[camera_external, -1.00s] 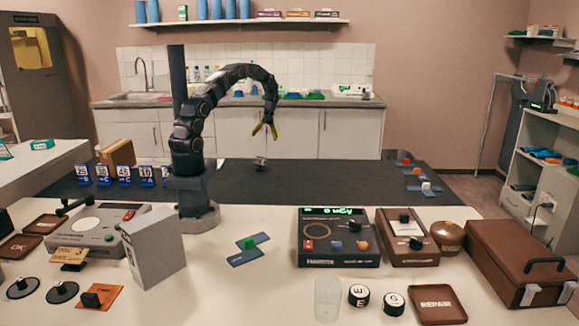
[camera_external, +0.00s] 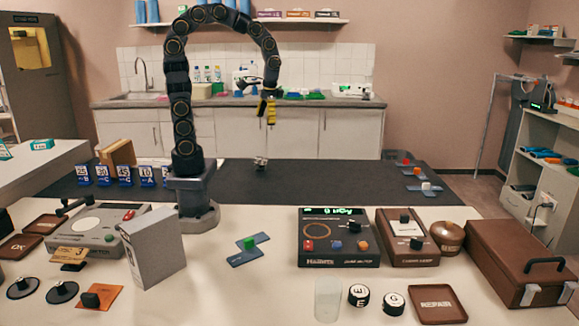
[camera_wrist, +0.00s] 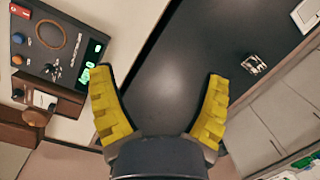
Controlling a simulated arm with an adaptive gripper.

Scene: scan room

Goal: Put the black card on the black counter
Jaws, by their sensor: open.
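The black counter (camera_external: 330,182) is a long dark surface across the middle of the external view. It also fills the centre of the wrist view (camera_wrist: 185,70). A small metallic object (camera_external: 260,163) lies on it, and it appears at the right in the wrist view (camera_wrist: 254,64). I cannot pick out a black card for certain in either view. My gripper (camera_external: 268,112) has yellow fingers and hangs high above the counter. In the wrist view my gripper (camera_wrist: 160,85) has its fingers spread, with nothing between them.
A dark meter box (camera_external: 339,253), a brown box with knobs (camera_external: 408,252) and a brown case (camera_external: 510,262) stand on the white table at front right. A grey box (camera_external: 157,250) stands left. Blue cards with a green block (camera_external: 249,243) lie between. Blue number tags line the counter's left.

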